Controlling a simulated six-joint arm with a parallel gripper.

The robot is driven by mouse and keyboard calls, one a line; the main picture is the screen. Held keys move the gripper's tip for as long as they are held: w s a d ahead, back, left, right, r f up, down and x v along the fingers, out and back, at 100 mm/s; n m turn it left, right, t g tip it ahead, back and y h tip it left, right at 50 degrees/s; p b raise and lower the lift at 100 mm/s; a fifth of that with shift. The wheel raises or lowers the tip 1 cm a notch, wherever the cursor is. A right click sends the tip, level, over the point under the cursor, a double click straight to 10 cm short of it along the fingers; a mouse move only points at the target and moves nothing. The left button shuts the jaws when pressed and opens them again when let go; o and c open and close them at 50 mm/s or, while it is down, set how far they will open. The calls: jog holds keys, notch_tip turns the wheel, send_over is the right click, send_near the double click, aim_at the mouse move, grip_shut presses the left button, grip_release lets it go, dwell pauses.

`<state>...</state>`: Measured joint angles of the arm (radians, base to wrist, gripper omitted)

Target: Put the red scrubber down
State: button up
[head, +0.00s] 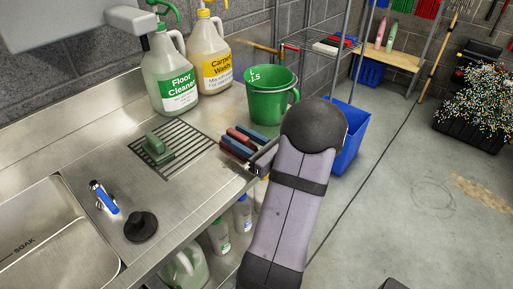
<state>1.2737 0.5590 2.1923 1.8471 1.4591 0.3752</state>
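Several red and blue block-like pads lie close together at the right end of the steel counter, just below the green bucket. A red one (239,137) shows among them, with dark blue ones beside it. I cannot tell for sure which is the red scrubber. My gripper (258,160) is at the lower right side of this group, by the counter's front edge. Its fingers are small and partly hidden by my arm, so I cannot tell whether they hold a pad. A green scrubber (157,148) sits on the slotted drain grate (183,155).
A green bucket (270,97) stands behind the pads. Floor cleaner (170,75) and carpet wash (210,58) jugs stand at the back wall. A blue-handled tool (104,197), a black stopper (141,226) and a sink (45,235) are at left. A blue bin (345,140) stands beyond the counter.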

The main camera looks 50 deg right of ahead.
jog(key=s, duration=0.8)
jog(key=shift+b, duration=0.3)
jog(key=o, duration=0.8)
